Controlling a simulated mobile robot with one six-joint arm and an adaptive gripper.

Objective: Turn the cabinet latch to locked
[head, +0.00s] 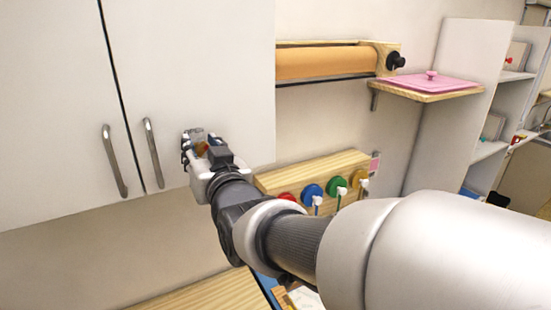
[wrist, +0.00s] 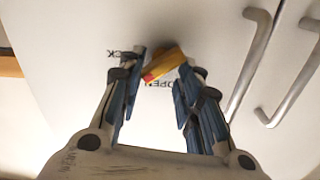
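The cabinet latch (wrist: 165,64) is a yellow-orange bar with a red end, slanted on the white cabinet door in the wrist view. Printed labels lie around it: "OPEN" on the side near the red end, and a partly hidden word ending in "CK" to the left. My gripper (wrist: 162,76) is at the door with its blue-and-black fingers apart, one on either side of the latch. I cannot tell whether either finger touches it. In the head view my gripper (head: 195,138) is at the lower right of the cabinet (head: 212,60), with a bit of orange showing between its parts.
Two metal door handles (head: 153,152) stand out left of my gripper. Right of the cabinet are an orange roll (head: 325,62), a shelf with a pink lidded item (head: 428,84), and a wooden rack (head: 320,168) with coloured discs below. The wall under the cabinet is bare.

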